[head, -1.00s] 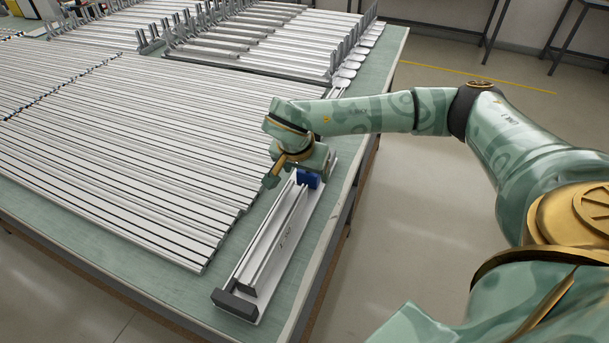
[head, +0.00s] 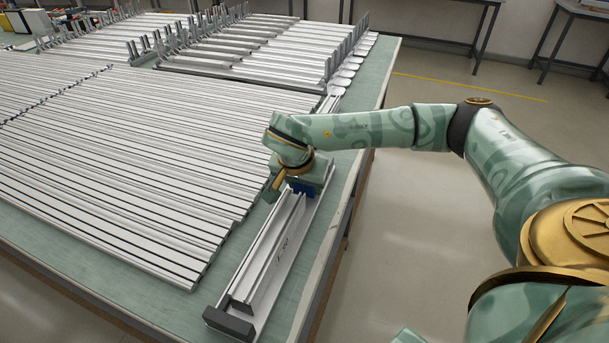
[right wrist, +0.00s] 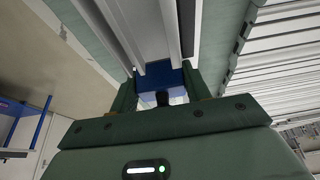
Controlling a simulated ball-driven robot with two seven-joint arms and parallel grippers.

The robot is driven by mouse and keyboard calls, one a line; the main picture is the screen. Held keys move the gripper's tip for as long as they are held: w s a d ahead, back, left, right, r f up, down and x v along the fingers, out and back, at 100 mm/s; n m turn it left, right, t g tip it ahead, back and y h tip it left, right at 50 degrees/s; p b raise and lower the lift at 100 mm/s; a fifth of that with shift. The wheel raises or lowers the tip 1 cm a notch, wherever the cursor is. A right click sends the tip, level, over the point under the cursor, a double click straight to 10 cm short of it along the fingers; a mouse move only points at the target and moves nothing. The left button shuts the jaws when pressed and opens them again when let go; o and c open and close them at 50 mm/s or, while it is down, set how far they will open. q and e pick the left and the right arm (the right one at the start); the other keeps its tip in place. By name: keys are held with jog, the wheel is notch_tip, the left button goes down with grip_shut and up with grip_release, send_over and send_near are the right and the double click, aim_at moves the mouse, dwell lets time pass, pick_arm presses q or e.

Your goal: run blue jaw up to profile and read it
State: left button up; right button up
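A pale measuring bench (head: 284,292) lies along the table's near right edge, with a dark end block (head: 229,322) at its near end. A long silver profile (head: 272,252) lies along it. The blue jaw (head: 304,187) is at the profile's far end, partly hidden under my right gripper (head: 290,188). In the right wrist view, the two fingers (right wrist: 160,90) stand against both sides of the blue jaw (right wrist: 160,77). The profile's end (right wrist: 158,50) meets or nearly meets the jaw; I cannot tell if they touch. No reading is legible. My left gripper is out of view.
Many silver profiles (head: 120,160) lie side by side left of the bench, close to it. Upright-ended racks (head: 250,60) holding more profiles stand at the back. A narrow strip of green tabletop (head: 318,255) is free along the right edge, with open floor beyond.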

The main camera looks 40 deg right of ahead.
jog(key=shift+s+a, duration=0.1)
jog(key=shift+a, duration=0.05)
dwell(0.3)
jog(key=shift+a, duration=0.1)
jog(key=shift+s+a+f+p, duration=0.25)
jog(key=shift+p, duration=0.1)
dwell(1.4)
jog(key=o, duration=1.1)
jog(key=shift+o, duration=0.3)
jog(key=shift+s+d+r, duration=0.1)
jog(key=shift+s, duration=0.1)
jog(key=shift+w, duration=0.1)
